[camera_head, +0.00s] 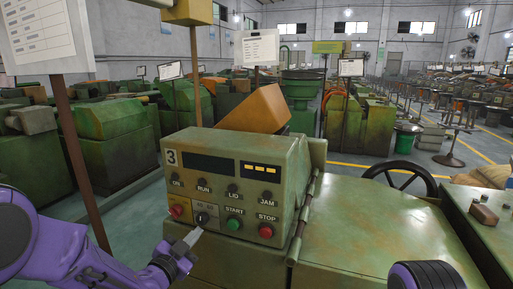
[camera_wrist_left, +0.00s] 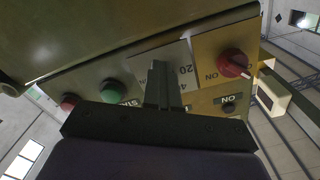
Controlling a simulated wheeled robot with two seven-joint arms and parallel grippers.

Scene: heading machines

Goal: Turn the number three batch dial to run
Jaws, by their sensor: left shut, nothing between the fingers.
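The number three control box (camera_head: 238,185) stands ahead, with a white 3 at its upper left. The black dial (camera_head: 202,218) sits on a grey plate low on its face, between a red knob on yellow and the green START button. My left gripper (camera_head: 194,236) is shut and empty, its tips just below and in front of the dial. In the left wrist view, the closed fingers (camera_wrist_left: 158,85) lie over the grey plate (camera_wrist_left: 178,62), which shows 20 and part of a 40. They hide the dial there, so its pointer and any contact cannot be told. My right gripper is out of view.
Close by are the red knob (camera_wrist_left: 235,63), green START button (camera_head: 234,224) and red STOP button (camera_head: 266,231). A green machine cover (camera_head: 375,225) and black handwheel (camera_head: 399,178) are at the right. A sign post (camera_head: 80,160) stands at the left.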

